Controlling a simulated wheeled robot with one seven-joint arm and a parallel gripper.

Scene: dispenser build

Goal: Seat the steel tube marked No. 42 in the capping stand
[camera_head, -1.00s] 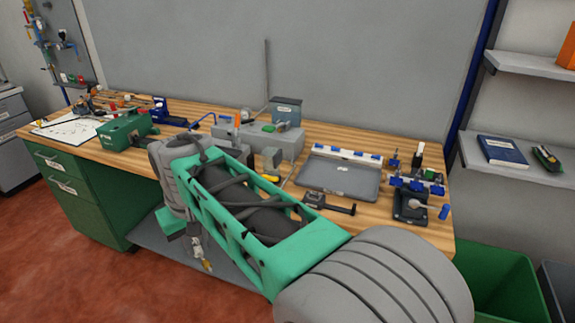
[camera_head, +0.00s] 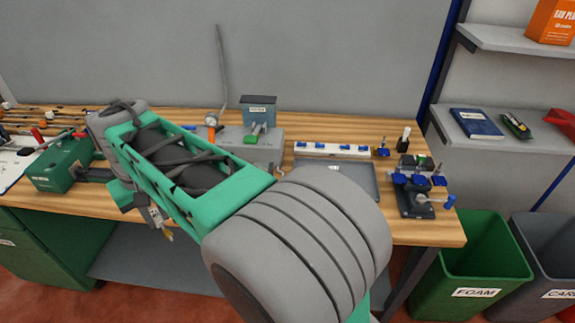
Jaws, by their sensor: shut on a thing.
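My arm crosses the bench front, and its large grey and green links fill the middle of the view. I cannot make out my gripper; its end of the arm is hidden behind or below these links. I cannot make out a steel tube marked No. 42 or anything held. A dark fixture with blue knobs and a lever (camera_head: 416,200) stands at the bench's right end; I cannot tell whether it is the capping stand. A green boxy device (camera_head: 62,172) stands at the left, partly behind my arm.
The wooden bench (camera_head: 410,226) holds a grey tray (camera_head: 358,178), a white rack with blue parts (camera_head: 330,150) and a grey block (camera_head: 270,146) with a labelled box (camera_head: 259,108) behind it. A green FOAM bin (camera_head: 480,262) stands right of the bench. Wall shelves (camera_head: 510,137) hang beyond.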

